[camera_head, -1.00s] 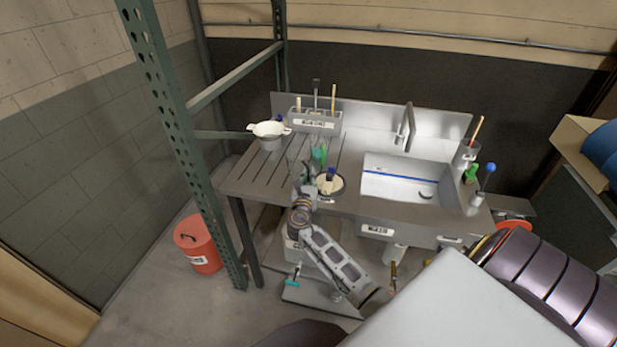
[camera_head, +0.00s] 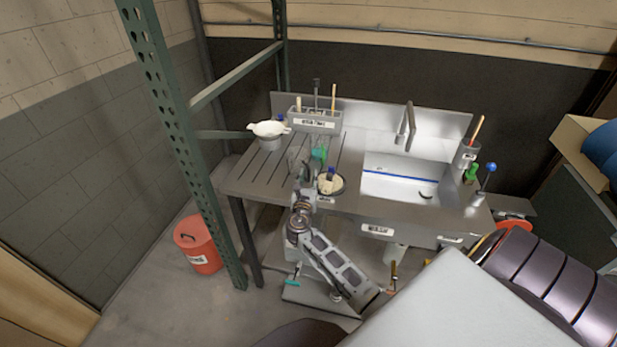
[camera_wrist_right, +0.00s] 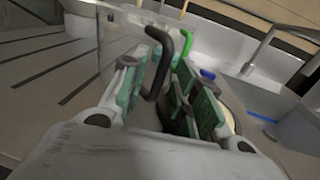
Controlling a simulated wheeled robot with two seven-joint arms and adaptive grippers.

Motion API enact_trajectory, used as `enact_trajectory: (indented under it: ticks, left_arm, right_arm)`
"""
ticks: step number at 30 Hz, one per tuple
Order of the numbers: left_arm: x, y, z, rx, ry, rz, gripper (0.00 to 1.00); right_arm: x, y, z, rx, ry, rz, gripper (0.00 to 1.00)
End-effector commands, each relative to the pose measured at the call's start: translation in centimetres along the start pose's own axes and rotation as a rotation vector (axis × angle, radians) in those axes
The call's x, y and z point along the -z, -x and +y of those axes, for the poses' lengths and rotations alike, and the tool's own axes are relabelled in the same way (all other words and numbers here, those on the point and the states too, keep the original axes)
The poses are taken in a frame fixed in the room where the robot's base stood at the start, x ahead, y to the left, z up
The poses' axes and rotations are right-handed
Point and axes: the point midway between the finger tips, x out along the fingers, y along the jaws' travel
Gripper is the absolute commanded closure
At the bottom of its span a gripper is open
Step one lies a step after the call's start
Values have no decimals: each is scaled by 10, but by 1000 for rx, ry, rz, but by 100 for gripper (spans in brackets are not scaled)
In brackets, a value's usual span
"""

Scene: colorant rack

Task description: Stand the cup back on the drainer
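A clear cup (camera_head: 295,158) with a dark handle is at the drainer (camera_head: 250,178), the grooved left part of the steel sink bench. It looks upright in the head view. In the right wrist view the clear cup (camera_wrist_right: 118,42) is beyond the fingers, its black handle (camera_wrist_right: 165,62) towards me. My right gripper (camera_head: 311,163) is beside the cup. In the wrist view its green-padded fingers (camera_wrist_right: 160,90) are apart, with the handle between them and a gap at the right. The cup's base is partly hidden. My left gripper is out of view.
A labelled tool holder (camera_head: 315,124) stands behind. A round pot with pale contents (camera_head: 330,184) is just right of my gripper. The sink basin (camera_head: 405,182) is farther right. A green post (camera_head: 180,125) rises at the left.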

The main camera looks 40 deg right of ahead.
Motion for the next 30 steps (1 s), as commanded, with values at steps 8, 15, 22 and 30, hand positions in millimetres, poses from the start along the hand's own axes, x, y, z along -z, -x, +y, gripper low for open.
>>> enact_trajectory:
  ticks: [8, 15, 22, 30]
  left_arm:
    - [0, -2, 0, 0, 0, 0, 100]
    - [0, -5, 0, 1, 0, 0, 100]
    - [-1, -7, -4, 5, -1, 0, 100]
    - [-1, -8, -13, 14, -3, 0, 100]
  right_arm:
    - [1, 35, 0, -1, 1, 1, 70]
    - [1, 66, 0, -1, 0, 1, 70]
    - [1, 92, 0, -1, 0, 1, 70]
    - [0, 105, 0, -1, 0, 0, 70]
